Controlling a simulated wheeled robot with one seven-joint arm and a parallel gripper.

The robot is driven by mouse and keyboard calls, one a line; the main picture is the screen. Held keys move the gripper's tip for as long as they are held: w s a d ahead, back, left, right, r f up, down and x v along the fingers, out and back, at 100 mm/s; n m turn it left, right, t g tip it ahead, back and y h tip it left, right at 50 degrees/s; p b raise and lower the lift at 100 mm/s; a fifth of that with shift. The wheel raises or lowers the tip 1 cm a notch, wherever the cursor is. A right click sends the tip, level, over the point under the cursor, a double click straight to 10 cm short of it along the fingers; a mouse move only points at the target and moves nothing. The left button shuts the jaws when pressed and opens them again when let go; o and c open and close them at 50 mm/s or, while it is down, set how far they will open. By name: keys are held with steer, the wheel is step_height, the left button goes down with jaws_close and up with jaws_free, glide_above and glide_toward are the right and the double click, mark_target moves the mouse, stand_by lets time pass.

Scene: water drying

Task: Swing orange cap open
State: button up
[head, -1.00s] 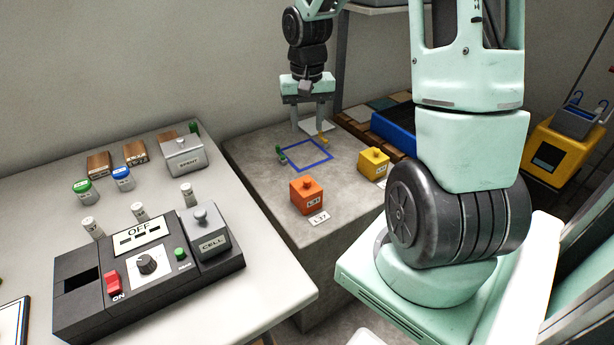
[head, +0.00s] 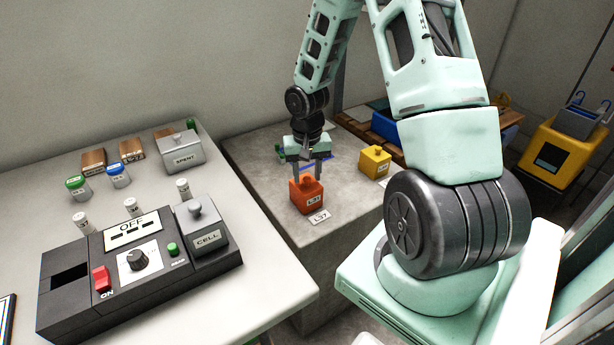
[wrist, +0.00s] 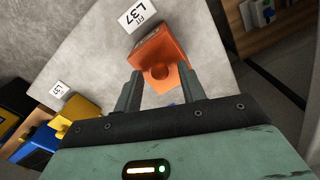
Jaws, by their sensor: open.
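The orange box with its cap (head: 307,192) stands on the grey block behind its white L37 label. It also shows in the wrist view (wrist: 161,55), with a round orange knob facing my gripper. My gripper (head: 308,178) is open just above and behind the orange box in the head view. In the wrist view, my gripper's two fingertips (wrist: 160,80) lie on either side of the knob's near end. I cannot tell whether they touch it. The cap looks closed.
A yellow box (head: 375,160) stands to the right of the orange one. A blue outline (head: 318,165) lies behind my gripper. On the left, the white table holds a black device (head: 140,270), a SPENT box (head: 182,155) and several small cylinders. The grey block's front is clear.

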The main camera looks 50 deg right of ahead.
steer(key=shift+f, duration=0.25)
jaws_close()
